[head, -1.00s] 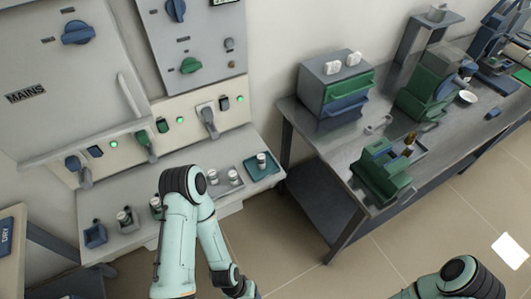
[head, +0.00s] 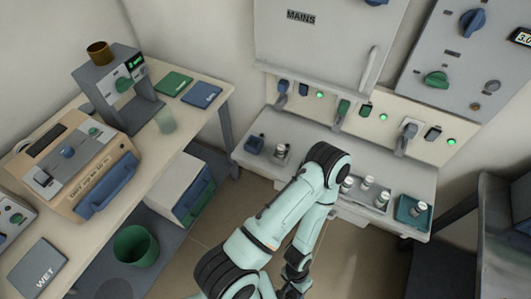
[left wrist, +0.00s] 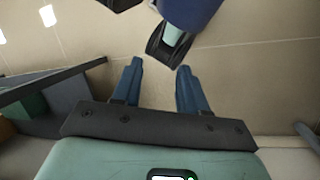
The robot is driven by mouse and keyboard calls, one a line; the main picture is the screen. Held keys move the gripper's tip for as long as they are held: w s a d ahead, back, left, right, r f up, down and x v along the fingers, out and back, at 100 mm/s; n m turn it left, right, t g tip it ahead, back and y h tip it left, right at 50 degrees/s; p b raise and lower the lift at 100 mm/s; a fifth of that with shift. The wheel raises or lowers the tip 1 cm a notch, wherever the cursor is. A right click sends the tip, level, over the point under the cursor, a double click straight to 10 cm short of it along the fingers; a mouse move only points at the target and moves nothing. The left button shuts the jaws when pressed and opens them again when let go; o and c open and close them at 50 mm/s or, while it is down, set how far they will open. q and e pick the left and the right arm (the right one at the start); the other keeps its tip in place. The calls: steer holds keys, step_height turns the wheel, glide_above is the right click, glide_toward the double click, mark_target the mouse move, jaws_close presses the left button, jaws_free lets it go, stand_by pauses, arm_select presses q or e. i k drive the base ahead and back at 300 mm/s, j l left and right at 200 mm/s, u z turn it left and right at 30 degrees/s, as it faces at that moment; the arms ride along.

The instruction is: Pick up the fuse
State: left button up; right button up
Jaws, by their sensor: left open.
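Several small whitish cylinders that look like fuses stand on the grey ledge (head: 262,122) under the mains panel. One fuse (head: 281,150) stands at the left, others (head: 367,182) at the middle right partly beside my arm, and one (head: 420,208) in the teal tray (head: 402,214) at the right end. Which one is meant, I cannot tell. My left arm bends in front of the ledge, and its hand hangs low near the bottom edge of the head view. In the left wrist view my left gripper (left wrist: 160,72) is open and empty, with floor behind it. My right gripper is not in view.
A blue holder (head: 254,145) sits at the ledge's left end. A bench at left carries a beige device (head: 70,165) and a grey stand (head: 104,77). A green bin (head: 135,245) stands below. A dark bench is at right.

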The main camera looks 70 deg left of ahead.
mark_target(346, 186)
steer(key=u, duration=1.75)
steer(key=i+z, duration=0.15)
steer(key=z, duration=0.3)
steer(key=i+z, duration=0.15)
steer(key=z, duration=0.3)
steer(key=i+z, duration=0.15)
steer(key=z, duration=0.3)
